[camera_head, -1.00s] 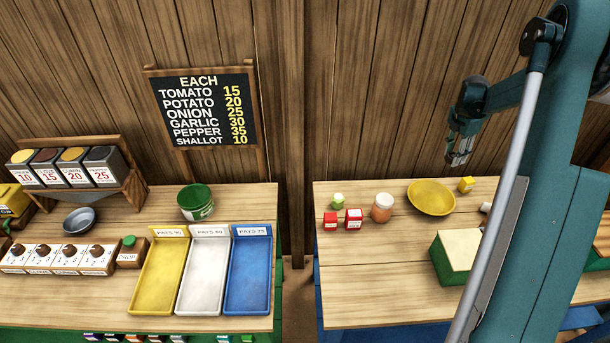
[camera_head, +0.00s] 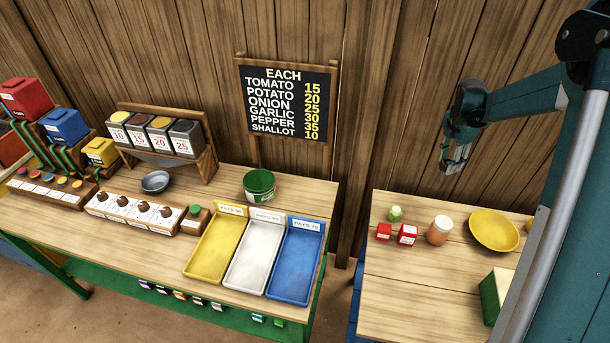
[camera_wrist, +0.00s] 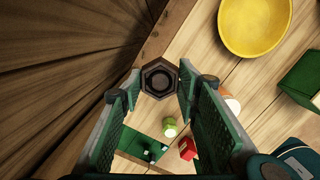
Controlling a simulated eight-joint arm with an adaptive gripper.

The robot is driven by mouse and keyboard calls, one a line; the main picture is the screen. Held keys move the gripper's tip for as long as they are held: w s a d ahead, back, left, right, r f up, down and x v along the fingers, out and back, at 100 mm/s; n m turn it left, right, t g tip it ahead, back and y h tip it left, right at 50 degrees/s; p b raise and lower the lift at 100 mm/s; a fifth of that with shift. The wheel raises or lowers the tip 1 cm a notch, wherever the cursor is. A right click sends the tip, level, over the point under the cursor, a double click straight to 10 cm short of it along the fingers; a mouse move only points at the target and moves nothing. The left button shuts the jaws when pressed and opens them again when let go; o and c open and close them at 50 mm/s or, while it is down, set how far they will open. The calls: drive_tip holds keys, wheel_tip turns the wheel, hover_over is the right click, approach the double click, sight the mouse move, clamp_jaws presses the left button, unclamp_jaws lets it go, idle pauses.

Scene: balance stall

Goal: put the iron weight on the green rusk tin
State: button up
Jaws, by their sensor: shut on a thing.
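The green rusk tin (camera_head: 260,185) stands upright on the left table, behind the coloured trays. My gripper (camera_head: 456,160) hangs in the air in front of the plank wall, above the back of the right table and well right of the tin. In the wrist view my gripper (camera_wrist: 158,86) is shut on the iron weight (camera_wrist: 159,78), a dark six-sided piece with a round recess, held between the fingertips. In the head view the weight is too small to make out clearly at the fingers. The tin's top looks free of objects.
Yellow, white and blue trays (camera_head: 292,262) stand in front of the tin. A price board (camera_head: 288,100) rises behind it. The right table holds a yellow bowl (camera_head: 493,230), a jar (camera_head: 439,231), small red boxes (camera_head: 407,236) and a green box (camera_head: 490,300). A gap separates the tables.

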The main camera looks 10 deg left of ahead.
drive_tip(key=s+a+r+n+p, duration=0.1)
drive_tip(key=s+a+r, duration=0.1)
drive_tip(key=a, duration=1.1)
drive_tip(key=s+a+r+n+p, duration=0.1)
drive_tip(key=s+a+n, duration=0.1)
drive_tip(key=a, duration=1)
drive_tip(key=n+y+b, duration=0.1)
drive_tip(key=n+b, duration=0.2)
drive_tip(key=n, duration=0.6)
hover_over(259, 179)
drive_tip(key=shift+s+f+t, duration=0.2)
drive_tip(key=shift+f+t, duration=0.1)
drive_tip(key=shift+f, duration=0.7)
drive_tip(key=shift+f, duration=0.1)
drive_tip(key=shift+f, duration=3.05)
drive_tip(key=shift+f, duration=1.85)
drive_tip(key=shift+f, duration=0.1)
